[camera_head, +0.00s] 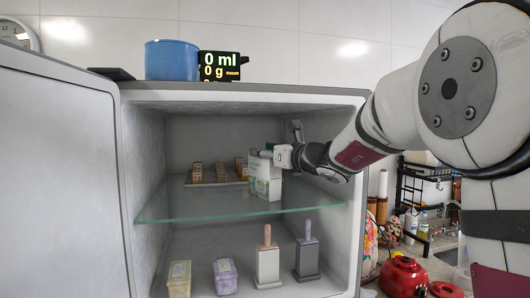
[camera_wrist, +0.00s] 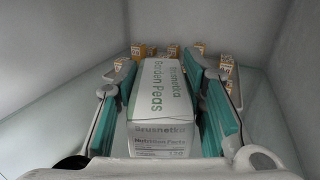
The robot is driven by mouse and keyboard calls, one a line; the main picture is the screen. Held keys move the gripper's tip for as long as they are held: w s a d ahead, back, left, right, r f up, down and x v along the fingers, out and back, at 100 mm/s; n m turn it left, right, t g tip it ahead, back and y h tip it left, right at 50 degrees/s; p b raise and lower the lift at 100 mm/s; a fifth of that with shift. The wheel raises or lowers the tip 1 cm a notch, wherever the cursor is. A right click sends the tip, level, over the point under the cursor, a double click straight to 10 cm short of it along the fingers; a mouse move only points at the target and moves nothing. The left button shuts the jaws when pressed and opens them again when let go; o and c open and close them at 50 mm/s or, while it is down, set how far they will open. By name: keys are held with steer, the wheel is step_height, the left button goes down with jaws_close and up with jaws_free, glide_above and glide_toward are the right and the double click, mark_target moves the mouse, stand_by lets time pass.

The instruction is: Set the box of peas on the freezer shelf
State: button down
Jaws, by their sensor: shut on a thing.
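The white and green box of peas (camera_head: 266,182) is upright above the glass freezer shelf (camera_head: 190,207), inside the open freezer. Its bottom is at or very near the glass; I cannot tell whether it touches. My gripper (camera_head: 277,156) reaches in from the right and is shut on the upper part of the box. In the wrist view, the box of peas (camera_wrist: 161,95) lies between the two teal finger pads, its "Garden Peas" lettering showing. My gripper (camera_wrist: 167,88) has a pad on each side of it.
A tray (camera_head: 204,184) with several small orange-brown boxes stands on the shelf, left of and behind the peas. Below are two tubs (camera_head: 225,276) and two popsicle-like moulds (camera_head: 267,265). The freezer's right wall is close to my arm. The shelf's front left is clear.

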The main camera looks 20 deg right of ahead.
steer(key=c, duration=1)
jaws_free()
steer(key=shift+f, duration=0.15)
steer(key=shift+c, duration=0.2)
steer(key=shift+r, duration=0.2)
